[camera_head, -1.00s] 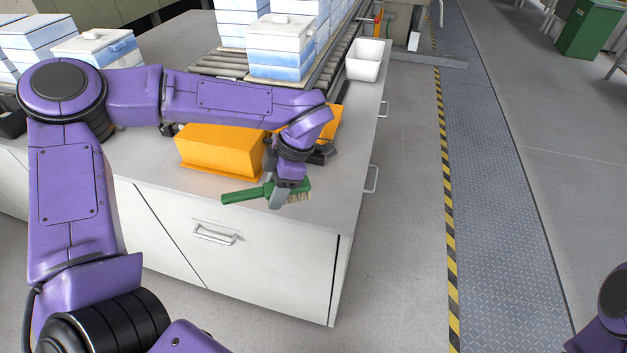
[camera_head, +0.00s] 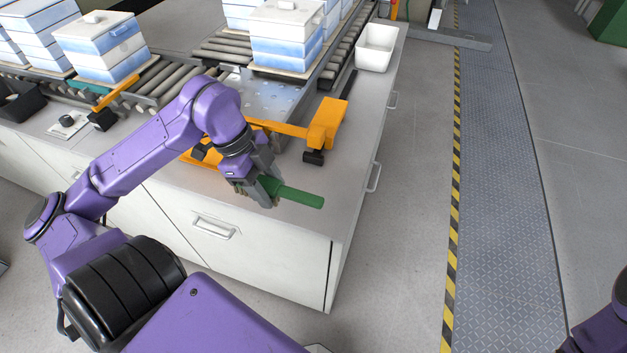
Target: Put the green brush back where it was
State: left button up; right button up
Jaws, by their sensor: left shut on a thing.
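The green brush (camera_head: 300,197) is in my left gripper (camera_head: 270,190), over the front part of the grey counter (camera_head: 330,180). Its green handle points right and slightly down in the picture. Its bristles are hidden by the gripper. My left gripper is shut on the brush. I cannot tell whether the brush touches the counter top. My right gripper is not in view; only a piece of my right arm shows at the lower right edge.
An orange device (camera_head: 325,125) stands just behind the gripper. Roller conveyors (camera_head: 180,80) carry stacks of white and blue boxes (camera_head: 285,35). A white bin (camera_head: 376,48) stands at the counter's back right. The counter's right strip is clear.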

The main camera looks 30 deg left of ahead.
pick_arm(q)
jog(key=w+f+b, duration=0.2)
jog(key=w, duration=0.1)
jog(key=w+d+f+b, duration=0.1)
jog(key=w+f+b, duration=0.1)
jog(key=w, duration=0.1)
jog(key=w+d+f+b, duration=0.1)
jog(key=w+f+b, duration=0.1)
jog(key=w+f, duration=0.1)
jog(key=shift+w+d, duration=0.1)
jog(key=shift+d, duration=0.05)
jog(key=w+f, duration=0.1)
jog(key=w+d+f+p, duration=0.1)
jog(key=w, duration=0.1)
jog(key=shift+w+f, duration=0.15)
jog(key=shift+f, duration=0.25)
notch_tip(320, 180, down, 2)
jog(key=shift+f+p, duration=0.15)
jog(key=shift+p, duration=0.6)
jog(key=shift+f, duration=0.4)
jog(key=o, duration=1.1)
jog(key=b+v, duration=0.1)
jog(key=v, duration=1.1)
jog(key=shift+b, duration=0.4)
